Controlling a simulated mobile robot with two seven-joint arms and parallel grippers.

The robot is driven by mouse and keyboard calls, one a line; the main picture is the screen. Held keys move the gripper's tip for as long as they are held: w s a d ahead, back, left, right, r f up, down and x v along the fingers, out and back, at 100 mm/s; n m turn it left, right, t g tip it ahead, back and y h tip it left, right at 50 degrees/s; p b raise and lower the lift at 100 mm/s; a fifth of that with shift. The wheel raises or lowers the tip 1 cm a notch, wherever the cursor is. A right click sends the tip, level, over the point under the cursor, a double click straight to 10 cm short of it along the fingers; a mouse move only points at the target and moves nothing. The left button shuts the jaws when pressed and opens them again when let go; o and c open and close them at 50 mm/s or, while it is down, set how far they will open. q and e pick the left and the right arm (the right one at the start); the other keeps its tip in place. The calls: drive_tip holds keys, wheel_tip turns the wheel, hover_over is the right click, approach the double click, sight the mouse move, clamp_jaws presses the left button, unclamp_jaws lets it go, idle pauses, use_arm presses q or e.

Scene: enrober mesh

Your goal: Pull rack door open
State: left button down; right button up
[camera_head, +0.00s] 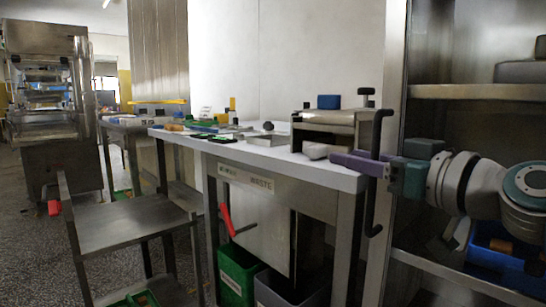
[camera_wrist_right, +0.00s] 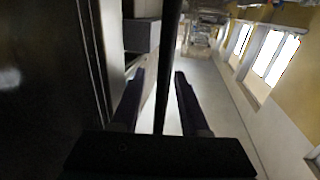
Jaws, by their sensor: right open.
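The rack (camera_head: 462,91) fills the right side of the head view, with a tall steel upright or door edge (camera_head: 396,60) at its left. I cannot tell which, or how far the door stands open; shelves show to its right. A long dark vertical handle (camera_head: 371,208) stands left of that edge. My right gripper (camera_head: 352,162) reaches in from the right, its purple fingers at the handle's upper part. In the right wrist view the handle (camera_wrist_right: 170,60) runs as a dark bar between the two open fingers (camera_wrist_right: 161,80), with gaps beside it. My left gripper is not in view.
A white-topped table (camera_head: 260,157) with boxes and small items stands close left of the handle. Green (camera_head: 236,272) and grey bins (camera_head: 285,292) sit under it. A steel cart (camera_head: 130,220) stands further left. A blue crate (camera_head: 500,255) is low in the rack.

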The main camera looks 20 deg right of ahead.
clamp_jaws()
idle(0.3)
idle(1.1)
